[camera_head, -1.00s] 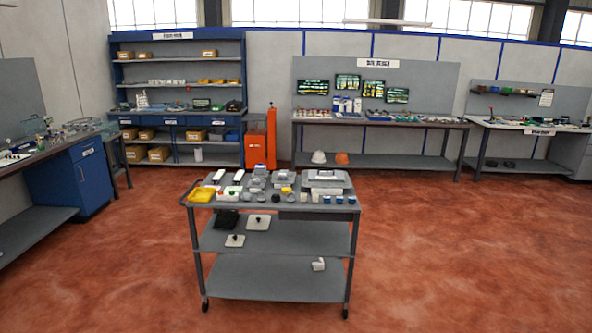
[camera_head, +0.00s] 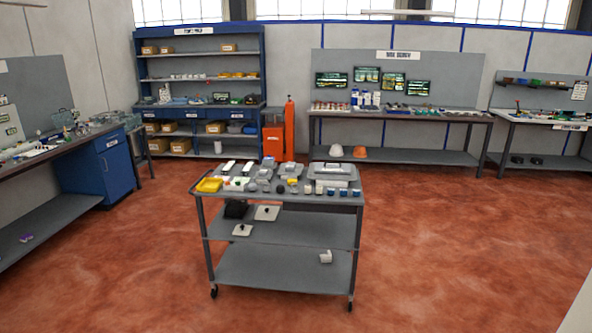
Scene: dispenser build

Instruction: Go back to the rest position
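Neither of my grippers shows in the head view, so their state and anything in them are hidden. A grey three-tier cart (camera_head: 284,262) stands on the red floor in front of me. Its top carries a yellow tray (camera_head: 209,185), a grey case (camera_head: 333,172) at the right and several small white, grey and blue parts. White plates (camera_head: 267,212) and a black item (camera_head: 236,209) lie on its middle shelf. A small white piece (camera_head: 326,256) sits on the bottom shelf.
A workbench with a blue cabinet (camera_head: 104,170) runs along the left. A blue shelf rack (camera_head: 200,92), an orange cabinet (camera_head: 274,138) and a long workbench (camera_head: 400,114) line the back. Another bench (camera_head: 545,123) stands at the right. The floor (camera_head: 455,235) right of the cart is open.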

